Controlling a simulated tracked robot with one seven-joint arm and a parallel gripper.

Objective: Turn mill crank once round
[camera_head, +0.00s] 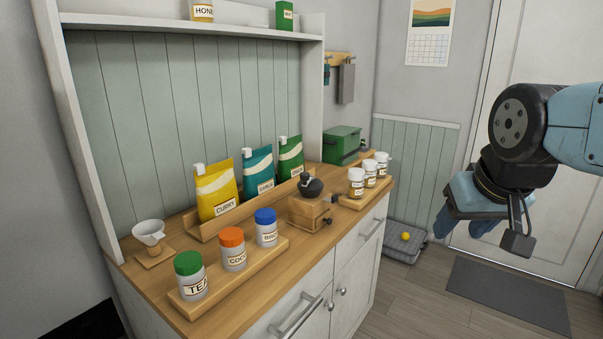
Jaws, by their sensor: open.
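The mill (308,212) is a small wooden box with a dark domed top (314,189). It stands upright on the wooden counter, right of the middle. A dark knob or handle shows above the dome; it is too small to tell the crank's exact shape and direction. A small dark knob is on the mill's front. My gripper (464,226) is at the right, with blue fingers pointing down. It is open, in the air beyond the counter's right end, well apart from the mill. Its fingertips show only partly.
Three pouches (258,174) stand in a wooden rack behind the mill. Jars with coloured lids (233,254) stand on a tray at front left; white-lidded jars (370,177) are to the right.

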